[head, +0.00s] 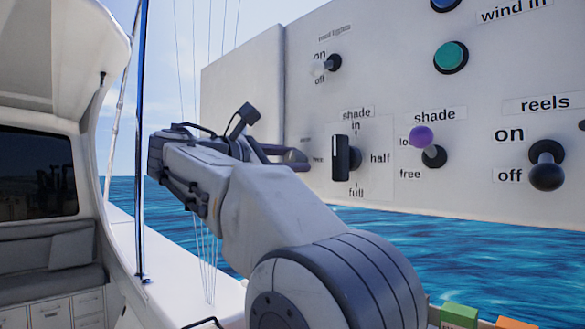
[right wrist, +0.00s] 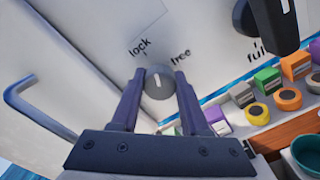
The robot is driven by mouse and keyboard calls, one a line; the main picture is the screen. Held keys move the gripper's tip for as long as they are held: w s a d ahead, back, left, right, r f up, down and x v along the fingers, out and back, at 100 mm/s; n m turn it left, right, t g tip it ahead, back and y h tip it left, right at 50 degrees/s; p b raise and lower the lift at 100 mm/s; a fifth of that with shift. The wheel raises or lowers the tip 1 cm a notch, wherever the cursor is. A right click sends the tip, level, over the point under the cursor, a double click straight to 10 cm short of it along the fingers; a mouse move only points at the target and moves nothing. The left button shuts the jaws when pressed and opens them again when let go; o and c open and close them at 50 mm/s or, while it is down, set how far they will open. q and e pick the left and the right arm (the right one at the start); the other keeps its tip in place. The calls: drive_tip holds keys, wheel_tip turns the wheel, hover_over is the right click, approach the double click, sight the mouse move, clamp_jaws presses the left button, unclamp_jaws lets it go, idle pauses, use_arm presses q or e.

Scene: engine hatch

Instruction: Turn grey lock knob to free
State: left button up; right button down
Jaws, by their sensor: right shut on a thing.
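The grey lock knob (right wrist: 160,82) is a small round knob with a white mark on its face, on the white panel in the right wrist view. The word "lock" stands above it to the left and "free" to the right. The white mark points roughly upward, between the two words. My right gripper (right wrist: 158,98) is shut on the knob, a finger on each side. In the head view my right gripper (head: 296,158) reaches the panel left of the black shade knob and hides the grey knob. My left gripper is not in view.
The black shade knob (head: 340,158) is close right of my right gripper. A purple-tipped shade lever (head: 422,137) and a black reels lever (head: 546,165) stand further right. Several coloured blocks and discs (right wrist: 268,80) lie below the panel in the right wrist view.

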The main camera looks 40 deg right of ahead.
drive_tip(key=m+b, duration=0.1)
drive_tip(key=m, duration=0.2)
drive_tip(key=m+b, duration=0.2)
drive_tip(key=m, duration=0.1)
drive_tip(key=shift+f+m, duration=0.2)
drive_tip(key=shift+m, duration=0.1)
drive_tip(key=m+b, duration=0.1)
drive_tip(key=m, duration=0.2)
drive_tip(key=shift+b, duration=0.35)
drive_tip(key=shift+m+b, duration=0.5)
drive_tip(key=shift+m, duration=1.2)
drive_tip(key=shift+c, duration=2)
unclamp_jaws()
drive_tip(key=shift+r, duration=0.1)
drive_tip(key=shift+a, duration=0.1)
drive_tip(key=a, duration=1)
drive_tip(key=shift+s+a, duration=0.2)
drive_tip(key=shift+s, duration=0.2)
